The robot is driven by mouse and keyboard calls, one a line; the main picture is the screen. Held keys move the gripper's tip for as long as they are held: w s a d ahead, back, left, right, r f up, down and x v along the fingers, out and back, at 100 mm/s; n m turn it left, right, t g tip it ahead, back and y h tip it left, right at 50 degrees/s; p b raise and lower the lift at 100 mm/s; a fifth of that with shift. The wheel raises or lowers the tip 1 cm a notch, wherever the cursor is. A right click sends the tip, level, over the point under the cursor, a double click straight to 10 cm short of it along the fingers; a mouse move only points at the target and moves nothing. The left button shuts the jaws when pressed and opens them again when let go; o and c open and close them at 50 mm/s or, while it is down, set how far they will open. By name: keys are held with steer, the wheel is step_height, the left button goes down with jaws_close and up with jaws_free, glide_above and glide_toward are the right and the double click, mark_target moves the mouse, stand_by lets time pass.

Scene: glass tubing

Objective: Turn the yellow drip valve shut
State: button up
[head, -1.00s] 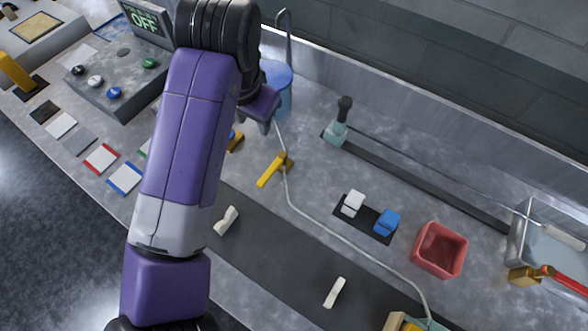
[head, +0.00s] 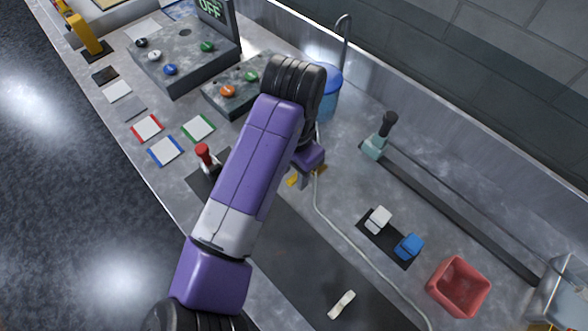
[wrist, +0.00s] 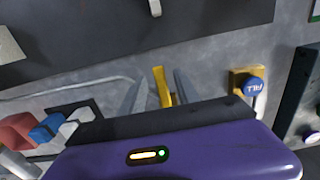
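The yellow drip valve is mostly hidden by my gripper in the head view, where a bit of its yellow handle (head: 293,180) shows. In the wrist view the yellow handle (wrist: 161,84) stands between my two fingers, with a narrow gap on each side. My gripper (wrist: 158,80) is open around the handle and does not visibly grip it. In the head view my gripper (head: 304,178) is low over the valve. A thin clear tube (head: 345,236) runs from the valve toward the front right.
A blue FILL knob (wrist: 253,86) sits close to the right finger in the wrist view. A blue container (head: 327,92) stands behind the gripper. White (head: 377,219) and blue (head: 409,246) blocks and a red bin (head: 458,287) lie to the right. A red-topped lever (head: 206,157) is left of the arm.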

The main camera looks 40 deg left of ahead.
steer(key=shift+f, duration=0.1)
jaws_close()
stand_by(1.4)
